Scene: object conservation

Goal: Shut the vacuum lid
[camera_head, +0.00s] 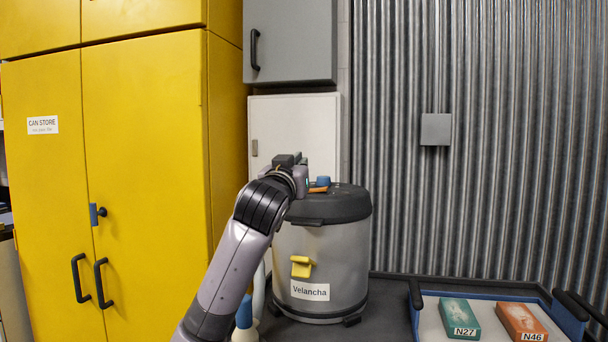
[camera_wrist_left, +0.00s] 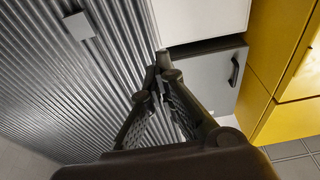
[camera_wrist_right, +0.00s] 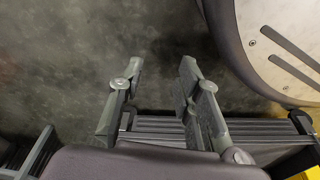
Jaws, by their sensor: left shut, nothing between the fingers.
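The vacuum (camera_head: 345,265) is a grey drum labelled "Velancha" with a yellow latch (camera_head: 301,266) on its front. Its dark lid (camera_head: 345,205) sits level on the drum's top with no gap that I can see. A blue knob and an orange piece show on top, partly behind my left wrist. My left gripper (camera_head: 290,159) is at the lid's back left, partly hidden by its own wrist. In the left wrist view its fingertips (camera_wrist_left: 163,60) meet with nothing between them. My right gripper (camera_wrist_right: 161,72) is open and empty above a dark floor, outside the head view.
A tray (camera_head: 430,318) at the right holds a teal box (camera_head: 459,318) and an orange box (camera_head: 521,321). A bottle with a blue top (camera_head: 244,312) stands left of the vacuum. Yellow cabinets (camera_head: 145,150) stand at the left, a grey wall cabinet (camera_head: 290,40) above, and a corrugated wall (camera_head: 520,150) behind.

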